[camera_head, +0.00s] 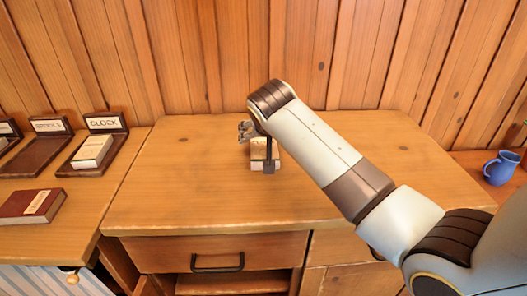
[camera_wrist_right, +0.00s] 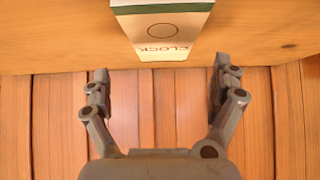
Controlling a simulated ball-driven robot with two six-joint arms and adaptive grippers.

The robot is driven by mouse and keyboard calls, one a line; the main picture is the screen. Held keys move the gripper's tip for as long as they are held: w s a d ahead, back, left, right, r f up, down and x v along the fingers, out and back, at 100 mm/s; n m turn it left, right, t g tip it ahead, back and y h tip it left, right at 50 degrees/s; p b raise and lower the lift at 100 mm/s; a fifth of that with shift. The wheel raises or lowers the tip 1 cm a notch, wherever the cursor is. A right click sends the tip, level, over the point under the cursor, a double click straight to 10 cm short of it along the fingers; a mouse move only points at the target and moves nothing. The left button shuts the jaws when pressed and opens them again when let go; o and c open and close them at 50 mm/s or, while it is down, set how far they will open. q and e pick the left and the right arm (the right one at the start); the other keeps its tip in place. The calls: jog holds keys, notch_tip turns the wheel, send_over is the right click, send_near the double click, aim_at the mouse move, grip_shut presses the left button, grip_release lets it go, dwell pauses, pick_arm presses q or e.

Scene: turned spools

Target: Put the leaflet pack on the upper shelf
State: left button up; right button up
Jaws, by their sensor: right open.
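A cream and green leaflet pack (camera_head: 258,153) marked CLOCK sits on the wooden cabinet top, towards its back. In the head view my right gripper (camera_head: 257,146) is at the pack and hides part of it. In the right wrist view the pack (camera_wrist_right: 168,25) is at the top of the picture, beyond the open fingertips of my right gripper (camera_wrist_right: 161,68) and roughly centred between them. I cannot tell how deep the fingers reach around it. My left gripper is out of view. I cannot make out which surface is the upper shelf.
A stand labelled CLOCK (camera_head: 106,122) holds a similar pack (camera_head: 92,151) at the left. Another labelled stand (camera_head: 37,157) beside it is empty. A dark red book (camera_head: 32,204) lies in front. A blue mug (camera_head: 501,168) stands far right. The cabinet top (camera_head: 180,185) is clear left of the pack.

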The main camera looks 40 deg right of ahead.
aim_at(263, 140)
jog(key=shift+w+d+f, duration=0.2)
jog(key=shift+w, duration=0.05)
jog(key=x, duration=0.5)
jog(key=shift+w+a+b, duration=0.1)
jog(key=shift+a+b, duration=0.2)
jog(key=shift+b, duration=0.05)
jog(key=c, duration=1.5)
jog(key=shift+r, duration=0.1)
